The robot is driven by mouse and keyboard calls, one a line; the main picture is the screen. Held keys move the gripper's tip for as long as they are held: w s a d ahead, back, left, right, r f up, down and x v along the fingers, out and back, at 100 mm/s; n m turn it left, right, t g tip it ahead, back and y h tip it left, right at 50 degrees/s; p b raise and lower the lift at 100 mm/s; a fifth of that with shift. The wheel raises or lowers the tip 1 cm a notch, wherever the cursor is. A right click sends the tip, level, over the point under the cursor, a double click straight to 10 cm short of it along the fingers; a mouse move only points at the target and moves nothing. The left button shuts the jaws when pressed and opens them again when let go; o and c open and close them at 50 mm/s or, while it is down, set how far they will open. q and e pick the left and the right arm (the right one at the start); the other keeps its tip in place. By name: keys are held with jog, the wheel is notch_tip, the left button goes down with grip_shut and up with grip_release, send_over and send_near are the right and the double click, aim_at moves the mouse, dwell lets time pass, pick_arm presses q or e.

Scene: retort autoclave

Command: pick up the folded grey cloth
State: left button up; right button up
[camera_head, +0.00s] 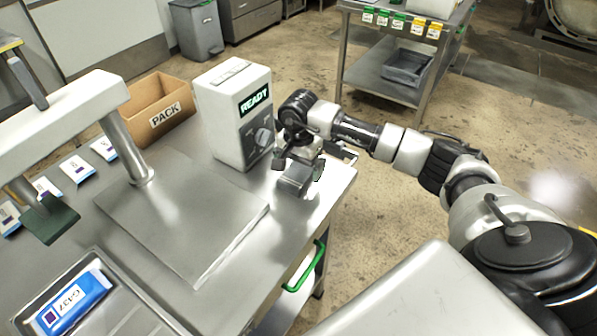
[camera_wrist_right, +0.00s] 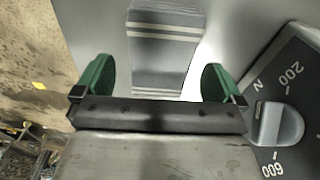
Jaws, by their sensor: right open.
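The folded grey cloth (camera_head: 293,180) lies on the steel table near its right edge, in front of the READY box. In the right wrist view it is a grey folded piece with pale stripes (camera_wrist_right: 163,45), between and beyond the two green fingertips. My right gripper (camera_head: 302,163) is at the cloth, partly covering it in the head view. In the right wrist view the gripper (camera_wrist_right: 157,82) is open, one green finger on each side of the cloth, with gaps and no visible contact. My left gripper does not show.
The white READY box (camera_head: 232,115) with a dial (camera_wrist_right: 278,124) stands close beside the gripper. A press with a bare steel base plate (camera_head: 180,222), a PACK carton (camera_head: 157,105) and several pouches (camera_head: 76,169) are further left. A green handle (camera_head: 306,268) sticks out at the table's edge.

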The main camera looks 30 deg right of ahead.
notch_tip(320, 180, down, 2)
jog(key=shift+f, duration=0.25)
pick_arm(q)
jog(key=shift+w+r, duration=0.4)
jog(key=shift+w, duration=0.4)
pick_arm(e)
jog(key=shift+w, duration=0.1)
jog(key=c, duration=1)
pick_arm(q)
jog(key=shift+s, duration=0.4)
pick_arm(e)
jog(key=shift+r, duration=0.1)
notch_tip(320, 180, up, 4)
jog(key=shift+d+r+b, duration=0.1)
jog(key=shift+b, duration=0.55)
pick_arm(q)
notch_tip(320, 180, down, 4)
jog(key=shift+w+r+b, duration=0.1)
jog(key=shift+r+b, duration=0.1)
jog(key=shift+b, duration=0.85)
pick_arm(e)
jog(key=s+d+r, duration=0.2)
jog(key=s+r, duration=0.4)
jog(key=s, duration=0.5)
jog(key=shift+s+d+r, duration=0.2)
jog(key=shift+d+r, duration=0.1)
jog(key=shift+d, duration=0.1)
